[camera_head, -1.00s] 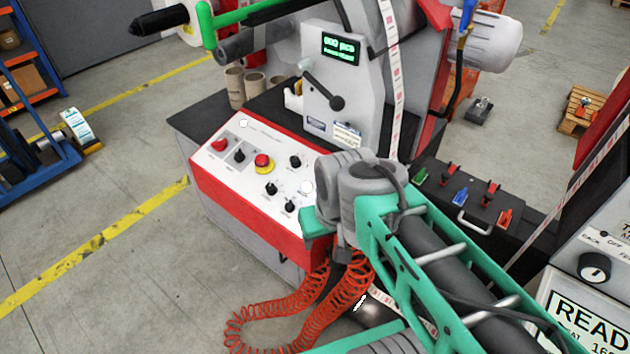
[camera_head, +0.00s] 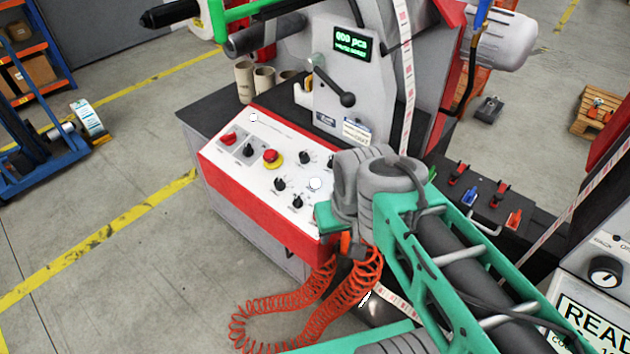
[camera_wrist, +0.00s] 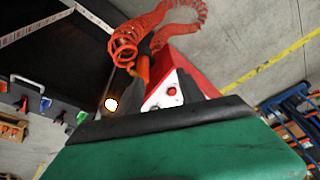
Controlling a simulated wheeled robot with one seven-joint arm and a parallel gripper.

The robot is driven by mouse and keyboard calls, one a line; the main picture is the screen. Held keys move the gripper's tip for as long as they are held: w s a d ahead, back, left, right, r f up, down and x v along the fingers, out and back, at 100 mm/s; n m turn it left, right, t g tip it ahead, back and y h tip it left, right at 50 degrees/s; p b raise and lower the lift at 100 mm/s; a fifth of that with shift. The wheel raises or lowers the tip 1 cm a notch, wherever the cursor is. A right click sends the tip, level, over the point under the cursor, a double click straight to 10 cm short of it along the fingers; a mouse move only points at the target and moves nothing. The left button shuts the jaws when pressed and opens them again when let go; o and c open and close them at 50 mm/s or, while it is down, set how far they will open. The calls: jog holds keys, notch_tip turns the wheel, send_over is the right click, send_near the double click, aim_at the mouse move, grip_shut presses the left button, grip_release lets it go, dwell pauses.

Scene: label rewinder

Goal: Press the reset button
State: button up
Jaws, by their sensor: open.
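A white control panel (camera_head: 262,172) with a red edge carries several black knobs, a red rocker (camera_head: 228,139) and a red mushroom button with a yellow collar (camera_head: 272,158). Two plain white round spots show on it, one at the upper left (camera_head: 254,117) and one near my wrist (camera_head: 315,183). The labels are too small to read, so I cannot tell which control is the reset button. My gripper (camera_head: 325,217) is open, at the panel's right end, largely hidden by my wrist. The wrist view shows a red button (camera_wrist: 172,91) beyond a green, black-edged part of mine.
Coiled orange hoses (camera_head: 305,312) hang below my wrist. The rewinder's display (camera_head: 352,43) and black lever (camera_head: 335,85) stand behind the panel. A black box with coloured toggles (camera_head: 485,195) lies to the right.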

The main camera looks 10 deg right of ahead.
grip_shut()
dwell(1.4)
